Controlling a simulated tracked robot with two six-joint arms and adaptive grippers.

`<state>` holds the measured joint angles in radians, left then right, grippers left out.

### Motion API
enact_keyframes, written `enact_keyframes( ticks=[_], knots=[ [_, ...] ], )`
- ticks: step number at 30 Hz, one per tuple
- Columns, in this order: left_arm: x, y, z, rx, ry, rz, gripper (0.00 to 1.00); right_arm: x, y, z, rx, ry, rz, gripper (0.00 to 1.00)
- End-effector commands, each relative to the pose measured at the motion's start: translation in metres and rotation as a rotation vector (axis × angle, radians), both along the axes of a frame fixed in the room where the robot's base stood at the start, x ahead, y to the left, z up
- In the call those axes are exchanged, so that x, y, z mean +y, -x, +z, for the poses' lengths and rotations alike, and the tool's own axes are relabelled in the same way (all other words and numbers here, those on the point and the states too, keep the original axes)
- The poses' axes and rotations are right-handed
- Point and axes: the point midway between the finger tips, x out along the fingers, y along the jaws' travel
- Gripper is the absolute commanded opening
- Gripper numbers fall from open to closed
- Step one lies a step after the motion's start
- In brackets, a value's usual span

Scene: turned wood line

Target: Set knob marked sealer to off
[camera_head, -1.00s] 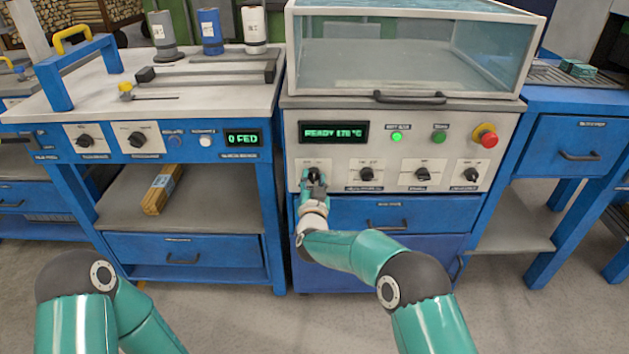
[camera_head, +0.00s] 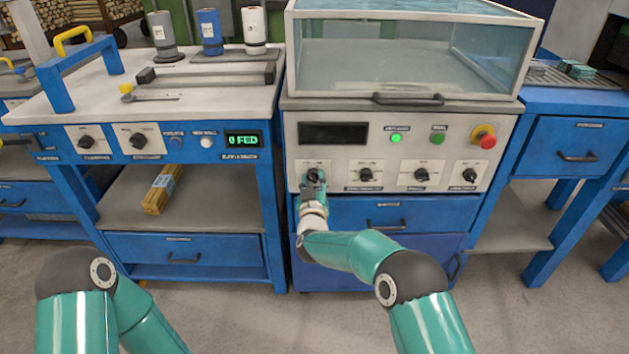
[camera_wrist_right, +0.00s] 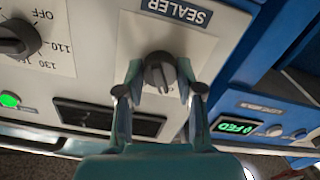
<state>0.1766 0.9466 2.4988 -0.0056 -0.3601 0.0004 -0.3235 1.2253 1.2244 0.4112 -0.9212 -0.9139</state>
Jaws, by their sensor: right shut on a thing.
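The black knob (camera_wrist_right: 159,70) sits on a pale plate under the label SEALER (camera_wrist_right: 177,11) in the right wrist view. In the head view the knob (camera_head: 313,173) is at the left end of the machine's lower panel, partly covered by my gripper. My right gripper (camera_head: 313,184) is shut on it; in the wrist view its two fingers (camera_wrist_right: 159,92) stand on either side of the knob. Which mark the knob points at is hard to read. Only my left arm's upper part shows at the lower left; its gripper is out of view.
Three more knobs, including one (camera_head: 366,174) nearest, run to the right on the same panel. Above are a dark display (camera_head: 333,133), a lit green lamp (camera_head: 396,138) and a red stop button (camera_head: 487,140). Drawers (camera_head: 390,214) lie below my right wrist.

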Motion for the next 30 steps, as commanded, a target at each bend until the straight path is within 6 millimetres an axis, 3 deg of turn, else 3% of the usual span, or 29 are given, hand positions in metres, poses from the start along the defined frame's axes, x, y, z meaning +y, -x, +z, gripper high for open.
enact_keyframes(
  ticks=[12, 13, 17, 30],
  knots=[
    [0.0000, 0.0000, 0.0001, 0.000, 0.000, 0.000, 0.40, -0.0004, -0.0003, -0.0004, 0.001, 0.011, 0.000, 0.02],
    [0.0000, 0.0000, 0.0001, 0.000, 0.000, 0.000, 0.40, -0.0004, -0.0003, -0.0004, 0.000, 0.011, 0.000, 0.40],
    [0.0000, 0.0000, 0.0001, 0.000, 0.000, 0.000, 0.40, -0.0004, -0.0002, -0.0002, 0.000, 0.010, 0.000, 0.61],
    [0.0000, 0.0000, 0.0007, 0.000, 0.000, 0.000, 0.40, 0.0004, 0.0042, 0.0000, 0.002, 0.009, 0.002, 0.61]
  ],
)
